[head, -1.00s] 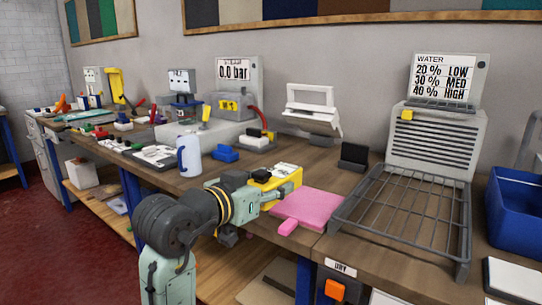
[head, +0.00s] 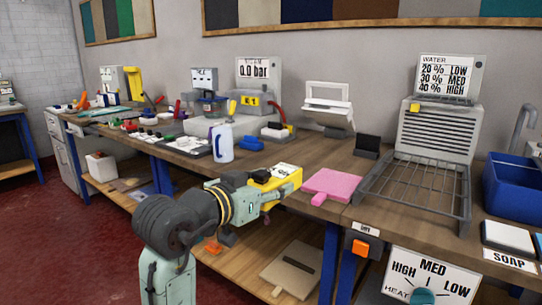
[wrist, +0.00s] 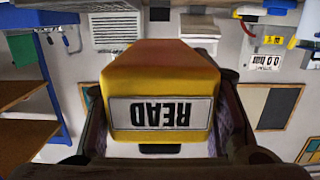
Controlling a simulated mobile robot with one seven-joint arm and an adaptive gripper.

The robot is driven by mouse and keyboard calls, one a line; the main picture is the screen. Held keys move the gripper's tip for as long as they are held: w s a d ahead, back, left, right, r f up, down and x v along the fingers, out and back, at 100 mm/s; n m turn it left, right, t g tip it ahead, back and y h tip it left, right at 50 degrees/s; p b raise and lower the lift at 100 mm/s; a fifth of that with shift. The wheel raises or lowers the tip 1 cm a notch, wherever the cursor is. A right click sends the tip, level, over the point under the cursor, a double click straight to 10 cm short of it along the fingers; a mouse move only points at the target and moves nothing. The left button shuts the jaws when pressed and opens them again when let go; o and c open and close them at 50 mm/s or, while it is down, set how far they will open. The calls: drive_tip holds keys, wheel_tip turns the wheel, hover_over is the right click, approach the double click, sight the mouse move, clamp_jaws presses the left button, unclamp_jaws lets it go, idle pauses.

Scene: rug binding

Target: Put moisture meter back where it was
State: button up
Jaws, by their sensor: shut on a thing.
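The moisture meter is a yellow block (head: 262,185) with a white label. It shows large in the wrist view (wrist: 163,70), with a white panel reading READ upside down. My gripper (head: 284,183) is shut on it and holds it in front of the bench's front edge, left of the pink pad. In the wrist view, my gripper's dark fingers (wrist: 160,128) sit on both sides of the meter. Its far side and tip are hidden. A small black-and-grey stand (head: 367,146) is on the bench behind the pink pad, with nothing seen in it.
The pink pad (head: 332,186) lies near the bench edge. A wire rack (head: 415,193) fronts a grey vented unit (head: 438,140) with a WATER sign.

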drive_tip(key=w+a+f+n+y, duration=0.1)
drive_tip(key=w+f, duration=0.2)
drive_tip(key=f, duration=0.9)
drive_tip(key=w+a+f, duration=0.1)
drive_tip(key=w+f, duration=0.2)
drive_tip(key=f, duration=0.9)
drive_tip(key=s+d+f+n+t+y, duration=0.1)
drive_tip(key=s+f+y, duration=0.15)
drive_tip(key=f, duration=1.05)
drive_tip(key=s+d+f+n+t+y, duration=0.15)
drive_tip(key=s+f, duration=0.25)
drive_tip(key=f, duration=0.8)
drive_tip(key=w+r+n+y, duration=0.2)
drive_tip(key=w+n+y, duration=0.25)
drive_tip(key=w, duration=0.45)
drive_tip(key=s+f+n+y, duration=0.2)
drive_tip(key=s+y, duration=0.3)
drive_tip(key=s, duration=0.4)
drive_tip(key=shift+a+n, duration=0.15)
drive_tip(key=shift+n, duration=0.15)
